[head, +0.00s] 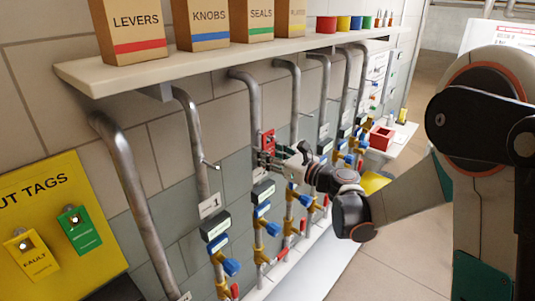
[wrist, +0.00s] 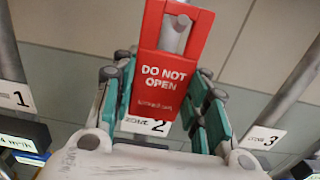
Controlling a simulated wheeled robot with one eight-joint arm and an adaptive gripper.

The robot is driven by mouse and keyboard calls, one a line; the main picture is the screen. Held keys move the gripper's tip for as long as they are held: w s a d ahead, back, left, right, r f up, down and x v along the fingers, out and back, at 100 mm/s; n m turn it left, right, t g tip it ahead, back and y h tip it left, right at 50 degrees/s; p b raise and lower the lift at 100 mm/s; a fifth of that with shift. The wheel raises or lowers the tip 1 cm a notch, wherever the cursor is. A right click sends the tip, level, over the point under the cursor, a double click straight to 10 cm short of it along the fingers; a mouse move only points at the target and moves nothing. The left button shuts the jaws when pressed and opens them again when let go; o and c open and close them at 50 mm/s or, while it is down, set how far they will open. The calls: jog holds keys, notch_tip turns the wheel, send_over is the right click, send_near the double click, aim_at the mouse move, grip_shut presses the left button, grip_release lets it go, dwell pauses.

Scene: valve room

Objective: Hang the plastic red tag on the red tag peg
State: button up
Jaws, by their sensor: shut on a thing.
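The red plastic tag (wrist: 150,97), lettered "DO NOT OPEN", is upright between the teal-padded fingers of my gripper (wrist: 164,102) in the wrist view. A small metal peg (head: 211,165) sticks out beside the pipe labelled 1. I cannot tell which peg is the red tag peg. Whether the tag touches anything behind it is unclear.
A yellow tag board (head: 30,205) at left holds a yellow tag (head: 32,257) and a green tag (head: 79,229). A shelf (head: 220,58) with boxes runs above the pipes. Blue-handled valves (head: 230,267) stand below my gripper. A red bin (head: 381,138) is farther back. Floor at right is clear.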

jog(key=shift+r+p, duration=0.3)
jog(key=shift+r, duration=0.4)
dwell(1.2)
jog(key=b+v, duration=0.1)
jog(key=v, duration=0.6)
jog(key=shift+s+d, duration=0.15)
jog(key=shift+d, duration=0.05)
dwell(0.9)
dwell(0.4)
